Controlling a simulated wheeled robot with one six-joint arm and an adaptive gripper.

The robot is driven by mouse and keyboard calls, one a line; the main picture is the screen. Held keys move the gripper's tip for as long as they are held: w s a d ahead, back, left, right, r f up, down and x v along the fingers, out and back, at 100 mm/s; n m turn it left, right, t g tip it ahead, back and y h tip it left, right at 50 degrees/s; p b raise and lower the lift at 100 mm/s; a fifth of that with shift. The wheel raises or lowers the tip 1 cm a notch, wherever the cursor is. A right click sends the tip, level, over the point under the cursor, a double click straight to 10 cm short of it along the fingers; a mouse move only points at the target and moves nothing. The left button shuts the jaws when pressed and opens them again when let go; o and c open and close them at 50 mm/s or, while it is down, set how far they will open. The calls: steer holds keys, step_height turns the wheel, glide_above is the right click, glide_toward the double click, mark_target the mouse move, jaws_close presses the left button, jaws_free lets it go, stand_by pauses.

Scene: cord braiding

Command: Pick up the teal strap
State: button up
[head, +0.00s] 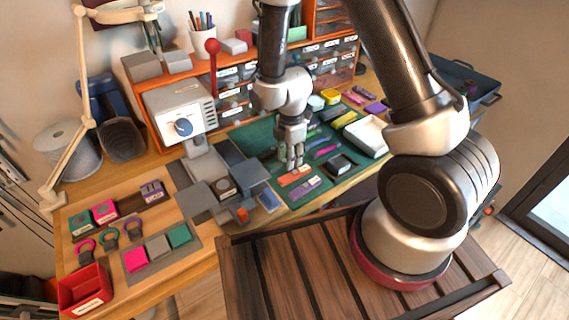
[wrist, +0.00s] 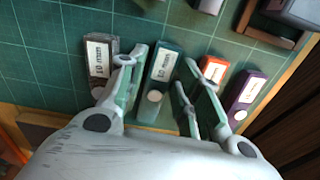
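The teal strap (wrist: 152,108) lies flat on the green cutting mat in the wrist view, with a white "10 mm" label and a pale round dot on it. My gripper (wrist: 165,58) is open, with one finger on each side of the teal strap. I cannot tell whether the fingers touch it or how far above the mat they are. In the head view my gripper (head: 291,158) points down over the near part of the mat. The teal strap cannot be made out there.
A dark grey-brown strap (wrist: 97,84) lies left of the teal one; an orange strap (wrist: 213,69) and a purple strap (wrist: 237,110) lie to the right, close by. The green mat (head: 258,136) holds several other items. A white tray (head: 367,137) stands right of my gripper.

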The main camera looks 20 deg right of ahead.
steer(key=c, duration=0.6)
steer(key=shift+o, duration=0.2)
steer(key=shift+r, duration=0.1)
